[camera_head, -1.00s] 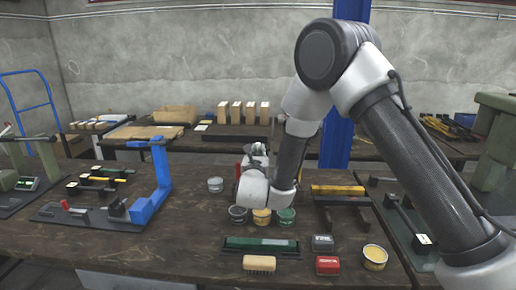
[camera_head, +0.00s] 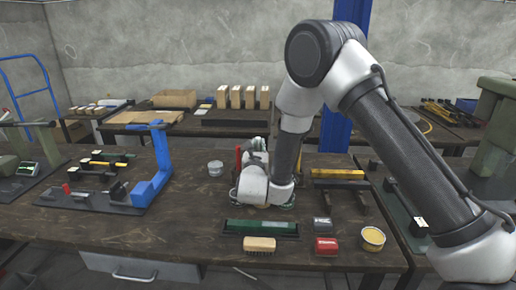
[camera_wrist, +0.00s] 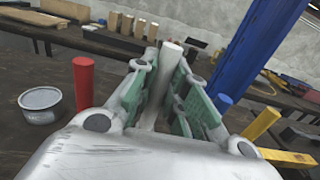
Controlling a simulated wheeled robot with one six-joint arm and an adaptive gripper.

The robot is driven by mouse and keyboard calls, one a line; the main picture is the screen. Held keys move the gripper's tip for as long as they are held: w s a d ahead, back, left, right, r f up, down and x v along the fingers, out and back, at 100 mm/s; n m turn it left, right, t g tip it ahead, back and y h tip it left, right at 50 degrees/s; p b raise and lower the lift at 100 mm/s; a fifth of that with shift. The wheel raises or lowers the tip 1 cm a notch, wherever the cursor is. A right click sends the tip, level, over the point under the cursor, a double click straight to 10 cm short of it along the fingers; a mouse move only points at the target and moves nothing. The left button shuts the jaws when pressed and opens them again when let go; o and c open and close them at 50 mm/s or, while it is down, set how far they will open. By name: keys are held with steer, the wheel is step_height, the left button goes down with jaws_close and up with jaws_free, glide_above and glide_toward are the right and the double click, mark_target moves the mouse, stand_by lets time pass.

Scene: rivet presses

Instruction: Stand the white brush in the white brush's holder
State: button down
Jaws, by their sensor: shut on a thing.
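In the wrist view my gripper (camera_wrist: 168,80) is shut on the pale, straight handle of the white brush (camera_wrist: 170,56), between green-padded fingers. The handle's top sticks out above the fingers; its lower end is hidden by my gripper. In the head view my wrist hides the brush and most of my gripper. I cannot tell which thing is the white brush's holder, or whether the brush touches it. A grey-white tin (camera_head: 215,168) stands left of my gripper, also in the wrist view (camera_wrist: 41,104).
A red handle (camera_wrist: 83,84) stands upright just left of my gripper, and a yellow handle (camera_wrist: 261,123) to its right. In front lie a green tray (camera_head: 262,228), a wooden scrub brush (camera_head: 259,244), a red block (camera_head: 326,246) and a yellow-filled tin (camera_head: 373,237). A blue press (camera_head: 157,170) stands left.

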steer(key=shift+f, duration=1.7)
stand_by(0.4)
steer(key=c, duration=1.3)
jaws_free()
steer(key=shift+c, duration=0.2)
